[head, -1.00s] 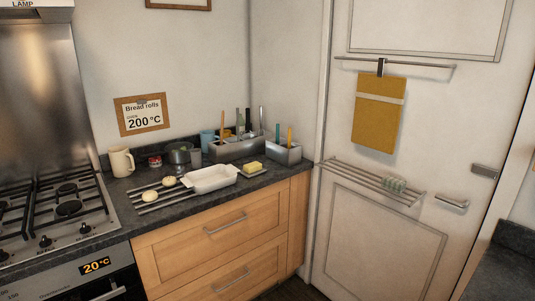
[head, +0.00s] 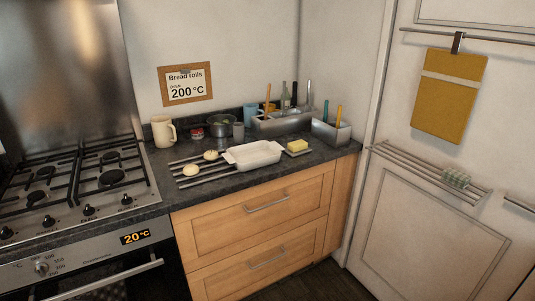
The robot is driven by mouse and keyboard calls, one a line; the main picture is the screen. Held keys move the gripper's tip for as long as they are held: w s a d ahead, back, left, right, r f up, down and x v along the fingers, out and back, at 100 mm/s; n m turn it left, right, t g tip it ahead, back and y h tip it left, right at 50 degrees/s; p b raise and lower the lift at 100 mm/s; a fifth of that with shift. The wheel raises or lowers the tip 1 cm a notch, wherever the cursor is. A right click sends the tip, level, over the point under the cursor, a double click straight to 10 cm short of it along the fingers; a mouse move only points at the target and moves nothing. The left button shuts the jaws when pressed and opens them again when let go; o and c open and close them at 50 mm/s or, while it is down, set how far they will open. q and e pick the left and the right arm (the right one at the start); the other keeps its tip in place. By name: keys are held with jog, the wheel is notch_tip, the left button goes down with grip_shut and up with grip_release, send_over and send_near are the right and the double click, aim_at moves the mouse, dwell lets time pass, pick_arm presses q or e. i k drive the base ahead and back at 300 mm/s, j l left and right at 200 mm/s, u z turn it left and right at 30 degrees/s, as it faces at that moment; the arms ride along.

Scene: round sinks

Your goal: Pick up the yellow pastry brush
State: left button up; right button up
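A yellow handle (head: 338,115), which looks like that of the yellow pastry brush, stands upright in the small grey metal holder (head: 331,134) at the right end of the counter. Its lower end is hidden inside the holder, so I cannot see bristles. A teal handle (head: 325,110) stands beside it in the same holder. Neither of my grippers is in the head view.
A longer grey caddy (head: 282,127) with several utensils stands left of the holder. In front are a butter dish (head: 297,147), a white baking dish (head: 253,155) and two dough rolls on a rack. The stove (head: 75,185) is at left, the door (head: 425,225) at right.

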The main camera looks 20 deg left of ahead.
aim_at(339, 109)
jog(key=i+z, duration=0.15)
jog(key=i, duration=0.35)
jog(key=i+j+z, duration=0.2)
jog(key=i, duration=0.25)
jog(key=i+z, duration=0.15)
jog(key=i, duration=0.35)
